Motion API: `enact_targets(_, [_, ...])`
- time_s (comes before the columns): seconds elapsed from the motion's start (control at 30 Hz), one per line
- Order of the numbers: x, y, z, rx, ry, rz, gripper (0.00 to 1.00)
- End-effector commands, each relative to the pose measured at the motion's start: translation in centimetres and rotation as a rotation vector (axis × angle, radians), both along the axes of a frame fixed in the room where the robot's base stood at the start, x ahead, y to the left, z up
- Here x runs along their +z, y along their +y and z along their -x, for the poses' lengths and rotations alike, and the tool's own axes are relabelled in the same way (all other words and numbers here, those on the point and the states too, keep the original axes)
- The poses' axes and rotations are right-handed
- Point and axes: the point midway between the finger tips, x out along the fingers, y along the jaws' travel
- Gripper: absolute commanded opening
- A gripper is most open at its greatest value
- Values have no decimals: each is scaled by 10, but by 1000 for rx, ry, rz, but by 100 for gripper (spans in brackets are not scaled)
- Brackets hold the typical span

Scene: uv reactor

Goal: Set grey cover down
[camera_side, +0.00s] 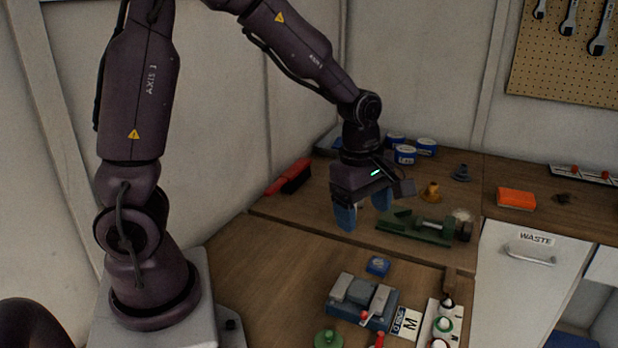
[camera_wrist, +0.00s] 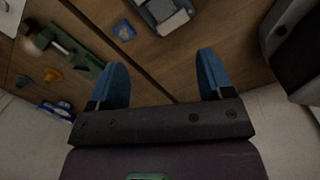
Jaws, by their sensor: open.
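My gripper (camera_side: 364,210) is open, with two blue fingers and nothing between them. It is raised above the bench, left of the green vise. In the wrist view its fingers (camera_wrist: 162,58) stand wide apart over bare wood. A blue-grey device (camera_side: 351,313) sits on the front part of the bench, below and apart from my gripper. A grey cover-like piece (camera_side: 361,291) lies on top of it; I cannot tell if it is fully seated. In the wrist view the device (camera_wrist: 164,12) is at the top edge, partly cut off.
A small blue box (camera_side: 378,266) lies behind the device. The green vise (camera_side: 415,226) stands right of my gripper. Blue-and-white tubs (camera_side: 405,154) and a red brush (camera_side: 290,178) are at the back. A white tray (camera_side: 430,325) is right of the device. The wood left of the device is clear.

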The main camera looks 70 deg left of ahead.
Motion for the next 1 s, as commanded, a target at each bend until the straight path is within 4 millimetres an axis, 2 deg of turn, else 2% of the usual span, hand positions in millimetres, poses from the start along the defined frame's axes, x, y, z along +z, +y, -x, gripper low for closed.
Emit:
enact_targets(0.03, [23,-4,10,-152,-52,-9,74])
enact_targets(0.2, [78,-14,51,-737,-195,-117,74])
enact_targets(0.33, [106,-19,86,-1163,-276,-262,74])
enact_targets(0.5, [124,-21,122,-1578,-313,-458,74])
enact_targets(0.6, [127,-22,134,-1720,-309,-532,74])
enact_targets(0.63, [128,-22,136,-1748,-308,-547,78])
enact_targets(0.7, [128,-22,139,-1790,-305,-570,79])
enact_targets(1.0, [128,-22,140,-1807,-303,-577,79])
